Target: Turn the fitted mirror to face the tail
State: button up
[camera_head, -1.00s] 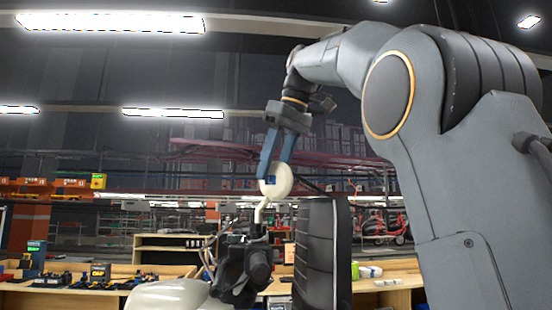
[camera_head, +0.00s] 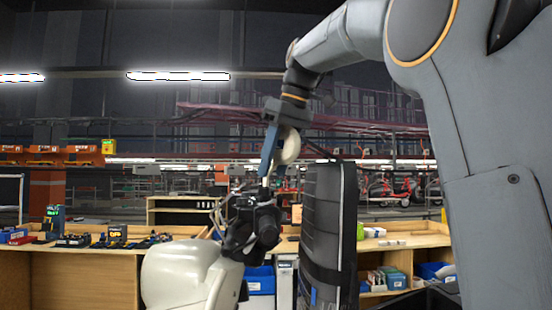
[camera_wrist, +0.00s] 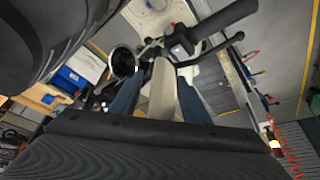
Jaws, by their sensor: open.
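The fitted mirror (camera_head: 290,146) is a cream, rounded piece on a thin stem above the dark handlebar (camera_head: 262,215) of a cream scooter (camera_head: 185,272). In the head view it shows narrow, just right of my gripper's blue finger. My gripper (camera_head: 266,168) points down at it; its fingers overlap there. In the wrist view my gripper (camera_wrist: 158,78) is open, one blue finger on each side of the cream mirror piece (camera_wrist: 161,95). Whether either finger touches it cannot be told. The reflecting face is not clearly seen.
A tall black padded panel (camera_head: 328,235) stands close right of the handlebar. A black handlebar grip (camera_wrist: 225,20) and a round dark-faced part (camera_wrist: 122,62) flank the gripper in the wrist view. Wooden benches (camera_head: 85,275) with bins stand behind.

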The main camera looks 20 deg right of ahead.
grip_shut()
jog(key=shift+s+a+m+h, duration=0.15)
jog(key=shift+a+m+h, duration=0.15)
jog(key=shift+m, duration=0.7)
jog(key=shift+a, duration=0.1)
jog(key=shift+a+m+h, duration=0.25)
jog(key=shift+m+h, duration=0.15)
jog(key=shift+m, duration=0.5)
jog(key=shift+a+m, duration=0.25)
jog(key=shift+m, duration=0.35)
jog(key=shift+m+h, duration=0.3)
jog(key=shift+a, duration=0.1)
